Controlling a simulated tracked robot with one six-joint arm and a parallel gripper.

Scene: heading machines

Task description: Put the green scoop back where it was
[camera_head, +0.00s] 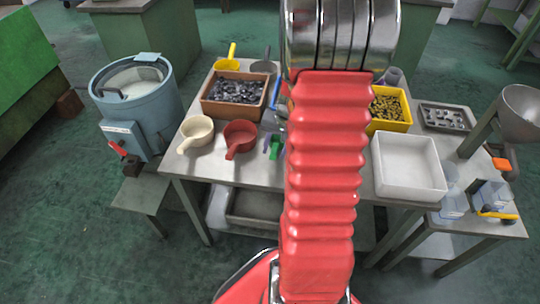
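A small green piece (275,147) shows on the table just left of my red arm. It may be the green scoop, but most of it is hidden or too small to tell. My arm crosses the middle of the view and covers the table's centre. My gripper is not visible. A cream scoop (197,131) and a dark red scoop (239,137) lie on the left front of the table. A yellow scoop (228,63) and a grey scoop (264,66) lie at the back left.
The grey table (215,168) holds a brown box of dark parts (207,108), a yellow bin of brass-coloured parts (408,124), an empty white tray (409,190) and a dark parts tray (445,107). A blue drum machine (150,118) stands left. A metal funnel (522,110) stands right.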

